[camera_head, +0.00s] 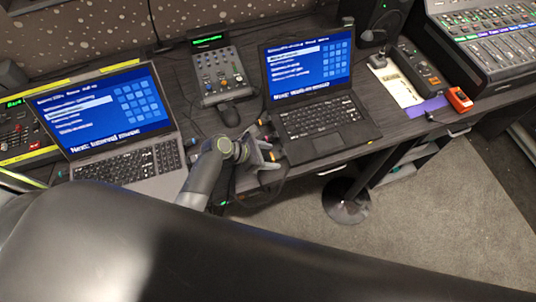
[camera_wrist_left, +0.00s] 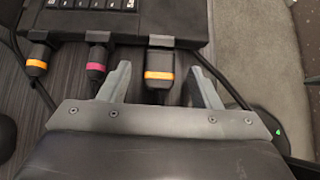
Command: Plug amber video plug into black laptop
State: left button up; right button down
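The black laptop (camera_head: 318,115) stands open on the desk, right of centre in the head view. Its side edge (camera_wrist_left: 120,30) shows at the top of the left wrist view. My left gripper (camera_head: 270,153) is beside the laptop's left edge. In the left wrist view its open fingers (camera_wrist_left: 160,72) stand on either side of a wide black plug with an amber band (camera_wrist_left: 159,74), with gaps on both sides. This plug's metal end is at the laptop's edge; how deep it sits I cannot tell. My right gripper is not in view.
Beside it are a magenta-banded plug (camera_wrist_left: 96,66) and another orange-banded plug (camera_wrist_left: 37,64), both at the laptop's edge. A grey laptop (camera_head: 125,125) stands left, a small mixer (camera_head: 219,70) behind. Cables run near the gripper. The desk's front edge is close.

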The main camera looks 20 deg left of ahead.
pick_arm(q)
jog(key=shift+s+a+r, duration=0.2)
jog(key=shift+a, duration=0.15)
jog(key=v, duration=1.6)
jog(key=shift+s+r, duration=0.15)
jog(key=shift+r, duration=0.1)
